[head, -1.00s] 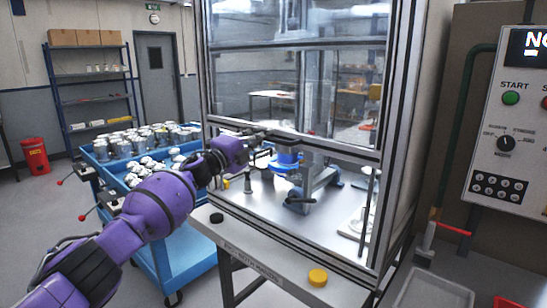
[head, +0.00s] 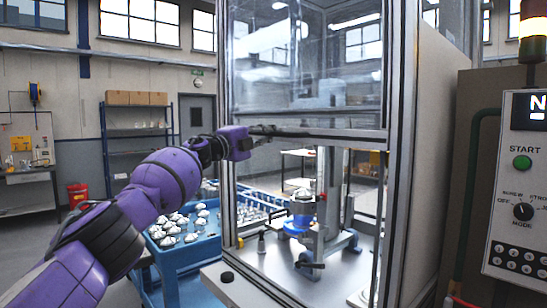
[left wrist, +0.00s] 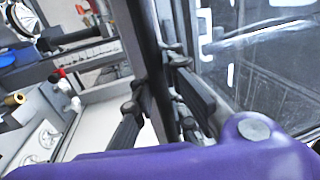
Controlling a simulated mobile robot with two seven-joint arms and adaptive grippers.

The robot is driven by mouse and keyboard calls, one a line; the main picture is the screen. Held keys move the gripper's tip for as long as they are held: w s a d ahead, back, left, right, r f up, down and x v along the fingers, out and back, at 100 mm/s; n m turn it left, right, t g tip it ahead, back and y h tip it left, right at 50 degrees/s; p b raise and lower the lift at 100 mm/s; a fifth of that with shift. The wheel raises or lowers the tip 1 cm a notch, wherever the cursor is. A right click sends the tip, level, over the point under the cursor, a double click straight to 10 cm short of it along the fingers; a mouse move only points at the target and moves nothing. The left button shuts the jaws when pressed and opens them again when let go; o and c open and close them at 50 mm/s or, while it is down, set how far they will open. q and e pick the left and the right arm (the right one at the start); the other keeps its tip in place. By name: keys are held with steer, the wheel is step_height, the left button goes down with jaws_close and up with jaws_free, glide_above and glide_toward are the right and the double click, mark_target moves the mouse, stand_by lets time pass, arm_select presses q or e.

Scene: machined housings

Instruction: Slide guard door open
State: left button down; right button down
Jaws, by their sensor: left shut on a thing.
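The guard door (head: 307,75) is a clear panel in a metal frame on the front of the machine enclosure. It is raised part way, with an open gap under its bottom rail (head: 345,135). My left gripper (head: 268,131) is at the left part of that rail, shut on the door's dark handle bar. The left wrist view shows the gripper fingers (left wrist: 158,88) on both sides of a dark bar (left wrist: 146,45). My right gripper is in neither view.
Inside the enclosure a blue and grey fixture (head: 301,222) stands on a bright plate. A blue cart (head: 185,258) with metal parts stands left of the machine. A control panel with a green start button (head: 522,162) is at the right.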

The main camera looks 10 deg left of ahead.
arm_select(q)
step_height(320, 180, up, 4)
steer(key=shift+a+f, duration=0.15)
steer(key=shift+f, duration=0.05)
steer(key=shift+r, duration=0.4)
steer(key=c, duration=1.8)
jaws_free()
steer(key=shift+s+a+r, duration=0.1)
steer(key=shift+s+a, duration=0.05)
steer(key=shift+s, duration=0.1)
steer(key=shift+o, duration=0.2)
steer(key=shift+s, duration=0.1)
steer(key=shift+f, duration=0.25)
steer(key=v, duration=1.1)
steer(key=shift+s+a, duration=0.25)
steer(key=shift+s, duration=0.1)
